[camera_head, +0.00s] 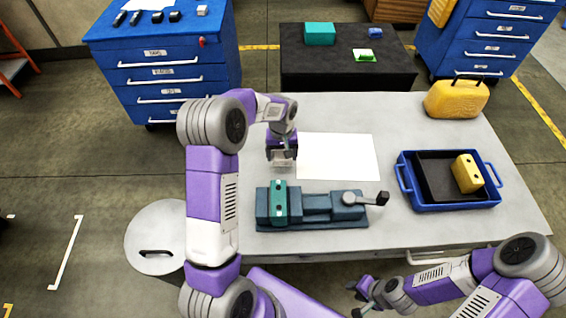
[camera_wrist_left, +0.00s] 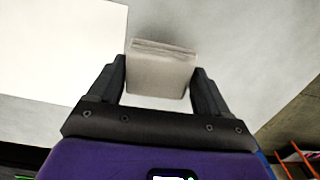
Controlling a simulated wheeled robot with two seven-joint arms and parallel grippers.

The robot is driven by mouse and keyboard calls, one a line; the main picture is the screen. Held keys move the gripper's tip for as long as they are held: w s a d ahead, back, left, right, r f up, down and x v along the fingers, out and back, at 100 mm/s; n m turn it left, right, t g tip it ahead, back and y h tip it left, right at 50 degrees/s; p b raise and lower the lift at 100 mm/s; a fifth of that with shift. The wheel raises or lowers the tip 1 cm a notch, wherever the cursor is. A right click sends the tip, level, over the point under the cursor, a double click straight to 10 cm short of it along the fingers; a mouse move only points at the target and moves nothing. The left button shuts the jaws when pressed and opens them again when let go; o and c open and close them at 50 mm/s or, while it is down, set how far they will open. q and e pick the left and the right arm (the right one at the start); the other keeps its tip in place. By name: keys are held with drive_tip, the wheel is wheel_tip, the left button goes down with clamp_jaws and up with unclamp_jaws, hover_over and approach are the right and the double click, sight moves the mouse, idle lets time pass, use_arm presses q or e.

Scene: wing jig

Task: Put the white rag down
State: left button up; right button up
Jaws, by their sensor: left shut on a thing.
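My left gripper (camera_head: 283,156) is over the grey table (camera_head: 230,130), beside the left edge of the white sheet (camera_head: 345,156). It is shut on the white rag (camera_wrist_left: 161,72), a pale folded block that shows between its two fingers in the left wrist view. In the head view only a small part of the rag shows under the gripper. I cannot tell whether the rag touches the table. My right gripper (camera_head: 362,298) is low at the front, in front of the table edge. Its fingers are too small to tell open or shut.
A vise (camera_head: 315,208) with a teal block stands at the table's front. A blue tray (camera_head: 407,180) with a yellow block (camera_head: 467,173) is at the right, and a yellow case (camera_head: 457,98) behind it. The white sheet is bare. A round grey lid (camera_head: 160,232) stands left of the table.

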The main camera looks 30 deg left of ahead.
sight(282, 161)
use_arm(q)
drive_tip(key=shift+s+f, duration=0.1)
drive_tip(key=shift+f, duration=0.55)
drive_tip(key=shift+f+b, duration=0.35)
drive_tip(key=shift+f, duration=1.2)
drive_tip(key=shift+f, duration=0.2)
drive_tip(key=o, duration=1)
drive_tip(key=shift+o, duration=0.2)
drive_tip(key=shift+r, duration=0.1)
drive_tip(key=shift+r, duration=0.2)
wheel_tip(282, 161, up, 12)
drive_tip(key=shift+f+p, duration=0.1)
drive_tip(key=shift+p, duration=1)
